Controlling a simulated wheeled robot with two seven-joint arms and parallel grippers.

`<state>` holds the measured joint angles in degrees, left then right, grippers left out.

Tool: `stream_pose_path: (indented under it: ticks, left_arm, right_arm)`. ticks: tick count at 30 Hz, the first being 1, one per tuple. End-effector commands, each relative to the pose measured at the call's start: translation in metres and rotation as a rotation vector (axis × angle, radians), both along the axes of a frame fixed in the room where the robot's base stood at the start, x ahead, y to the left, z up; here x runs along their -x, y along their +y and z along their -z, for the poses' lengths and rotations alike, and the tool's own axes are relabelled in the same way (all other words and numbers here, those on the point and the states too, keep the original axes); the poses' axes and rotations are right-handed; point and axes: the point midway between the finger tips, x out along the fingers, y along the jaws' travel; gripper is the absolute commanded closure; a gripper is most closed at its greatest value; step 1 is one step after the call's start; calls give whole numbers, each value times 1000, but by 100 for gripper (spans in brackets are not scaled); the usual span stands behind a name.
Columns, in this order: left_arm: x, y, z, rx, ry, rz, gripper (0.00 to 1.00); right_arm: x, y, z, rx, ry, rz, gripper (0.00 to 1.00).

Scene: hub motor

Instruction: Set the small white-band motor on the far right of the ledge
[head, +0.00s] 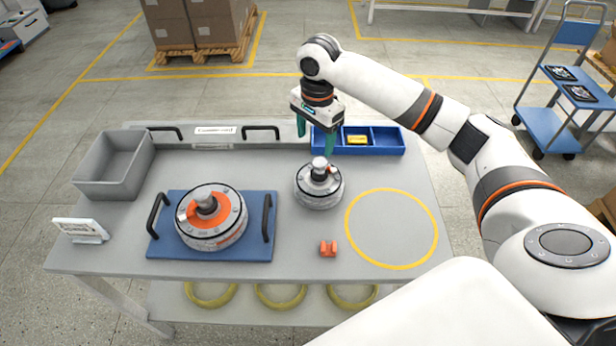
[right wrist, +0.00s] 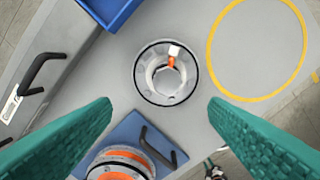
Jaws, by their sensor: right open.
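The ledge (head: 265,140) runs along the table's back, carrying a label and two dark handles. My left gripper is out of view.
A larger orange-band motor (head: 226,232) rests on a blue mat (head: 259,252) with dark handles. A blue tray (head: 386,148) holds a yellow item at back right. A grey bin (head: 101,184) stands left.

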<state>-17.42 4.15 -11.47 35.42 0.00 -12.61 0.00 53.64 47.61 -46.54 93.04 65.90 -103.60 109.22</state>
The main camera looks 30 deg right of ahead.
Motion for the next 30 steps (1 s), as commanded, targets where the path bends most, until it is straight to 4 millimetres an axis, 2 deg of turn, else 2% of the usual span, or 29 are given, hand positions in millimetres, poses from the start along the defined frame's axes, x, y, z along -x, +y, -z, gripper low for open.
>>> stream_pose_path:
  ticks: [2,12,19,27,30]
  left_arm:
    - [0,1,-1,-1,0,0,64]
    - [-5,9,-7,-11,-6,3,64]
    - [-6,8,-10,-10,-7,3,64]
    - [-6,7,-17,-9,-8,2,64]
    - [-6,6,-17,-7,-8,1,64]
  right_arm:
    - [4,-6,1,8,26,25,31]
    - [5,-6,55,6,28,25,31]
    - [5,-8,72,6,27,25,31]
    - [6,-15,110,5,27,23,31]
    - [6,-14,115,6,25,22,31]
